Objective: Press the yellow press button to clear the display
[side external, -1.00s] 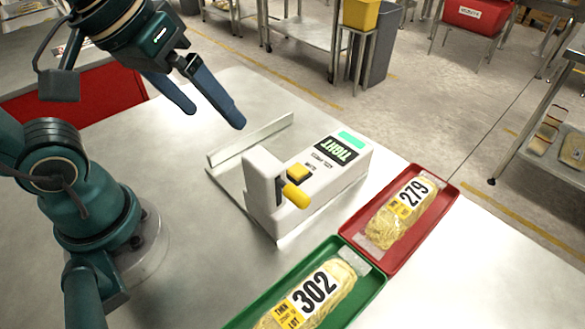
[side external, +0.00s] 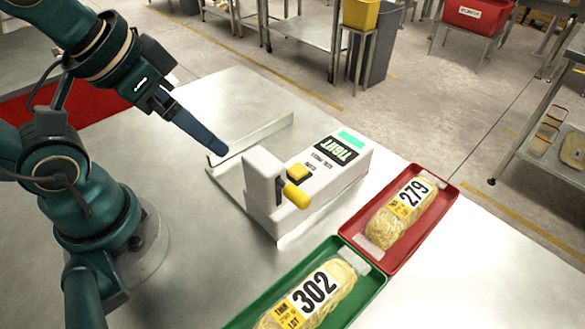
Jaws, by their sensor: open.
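The yellow press button (side external: 299,171) is a square block on top of the white checkweigher unit (side external: 338,178), beside its dark label and the green display (side external: 351,139). A yellow knob on a lever (side external: 296,195) sticks out from the unit's front, just below the button. My gripper (side external: 222,152) is open and empty. It points down and to the right, above the metal table, to the left of the unit and apart from the button. One finger mostly hides the other from this side.
A green tray (side external: 372,291) holds a pack marked 302. A red tray (side external: 447,203) behind it holds a pack marked 279.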

